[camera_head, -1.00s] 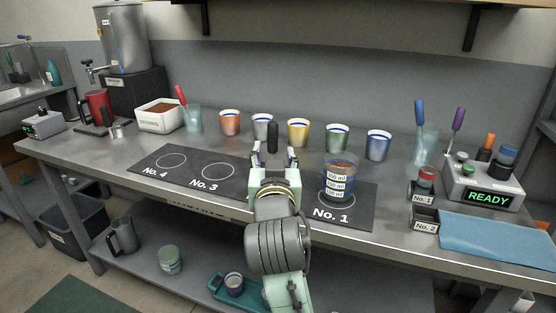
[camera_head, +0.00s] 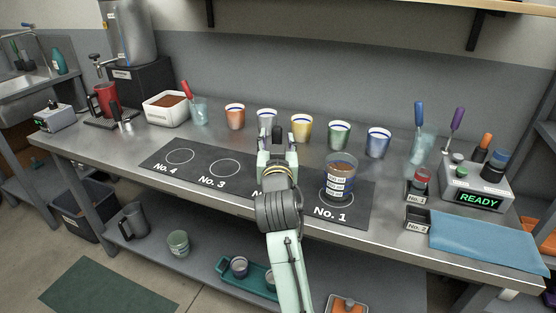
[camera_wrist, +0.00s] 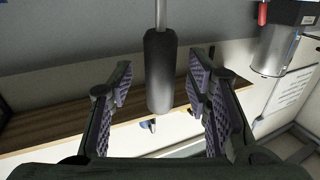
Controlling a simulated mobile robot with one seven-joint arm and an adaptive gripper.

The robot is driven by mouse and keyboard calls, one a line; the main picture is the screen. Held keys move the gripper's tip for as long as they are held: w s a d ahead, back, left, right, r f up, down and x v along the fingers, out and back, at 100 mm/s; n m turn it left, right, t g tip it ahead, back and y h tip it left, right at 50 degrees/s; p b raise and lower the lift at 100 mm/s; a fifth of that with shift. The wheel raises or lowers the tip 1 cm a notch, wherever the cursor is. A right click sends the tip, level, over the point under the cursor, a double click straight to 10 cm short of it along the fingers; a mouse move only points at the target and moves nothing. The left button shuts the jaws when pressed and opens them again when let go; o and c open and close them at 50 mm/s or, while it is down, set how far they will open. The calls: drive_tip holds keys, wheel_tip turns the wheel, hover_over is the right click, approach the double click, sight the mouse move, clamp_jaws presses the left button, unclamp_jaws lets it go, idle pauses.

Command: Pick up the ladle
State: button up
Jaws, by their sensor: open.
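The ladle shows as an upright black handle (camera_head: 278,136) just beyond my gripper, in front of the row of cups. In the wrist view, the ladle's dark handle (camera_wrist: 160,72) lies between my fingers, with a thin metal stem leading out of the top of the picture. Its lower part and bowl are hidden. My gripper (camera_head: 277,150) is over the dark mat (camera_head: 200,172) near the middle of the bench. In the wrist view, my gripper (camera_wrist: 165,100) is open, its ridged pads on either side of the handle with visible gaps.
Close to the right stands a clear beaker (camera_head: 338,182) of brown contents at No. 1. Behind are a white cup (camera_head: 267,119), a yellow cup (camera_head: 302,127) and several others. A white tub (camera_head: 166,112) stands left; a READY device (camera_head: 478,190) and blue cloth (camera_head: 485,242) lie right.

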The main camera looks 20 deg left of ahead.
drive_tip(key=shift+w+a, duration=0.15)
drive_tip(key=shift+w, duration=0.2)
drive_tip(key=shift+c, duration=0.2)
clamp_jaws()
